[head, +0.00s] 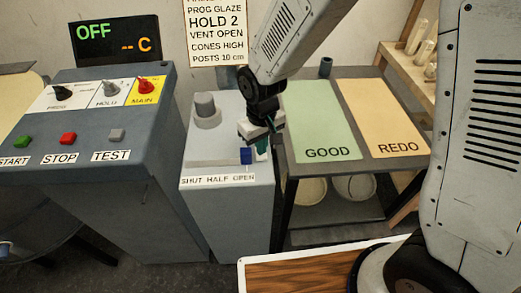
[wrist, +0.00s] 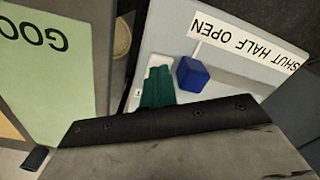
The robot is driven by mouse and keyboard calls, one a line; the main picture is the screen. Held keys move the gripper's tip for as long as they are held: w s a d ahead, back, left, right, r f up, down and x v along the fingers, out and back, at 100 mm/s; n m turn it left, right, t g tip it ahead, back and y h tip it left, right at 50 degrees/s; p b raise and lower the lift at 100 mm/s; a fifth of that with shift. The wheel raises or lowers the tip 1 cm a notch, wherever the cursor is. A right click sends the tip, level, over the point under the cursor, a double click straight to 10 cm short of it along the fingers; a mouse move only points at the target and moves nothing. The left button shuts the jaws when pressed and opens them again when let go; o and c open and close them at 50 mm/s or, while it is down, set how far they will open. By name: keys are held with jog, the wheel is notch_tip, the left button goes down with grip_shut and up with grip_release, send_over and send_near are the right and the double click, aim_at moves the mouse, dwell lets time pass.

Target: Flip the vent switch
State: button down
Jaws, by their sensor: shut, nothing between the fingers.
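The vent switch is a blue block-shaped knob (head: 246,156) on top of the grey vent box (head: 228,215). It stands at the OPEN end of the SHUT HALF OPEN label (head: 218,180). In the wrist view the blue knob (wrist: 192,74) is just right of my fingers. My gripper (head: 262,150) is low over the box's right edge, right of the knob in the head view. Its green fingers (wrist: 158,86) are shut and empty. They are very close beside the knob; I cannot tell whether they touch it. The slot under the knob is partly hidden.
A grey cylinder (head: 206,110) stands at the back of the vent box. The control desk (head: 90,150) is to the left. A table with the green GOOD mat (head: 318,122) and the orange REDO mat (head: 381,118) is to the right. A wooden-topped surface (head: 300,273) is in front.

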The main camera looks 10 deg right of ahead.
jog(key=shift+f, duration=0.8)
jog(key=shift+r, duration=3.5)
jog(key=s+d+r+m+t, duration=0.1)
jog(key=s+d+r+m, duration=0.4)
jog(key=s+d+r, duration=1.3)
jog(key=s+d, duration=0.1)
jog(key=d, duration=0.2)
jog(key=shift+s+r+m, duration=0.3)
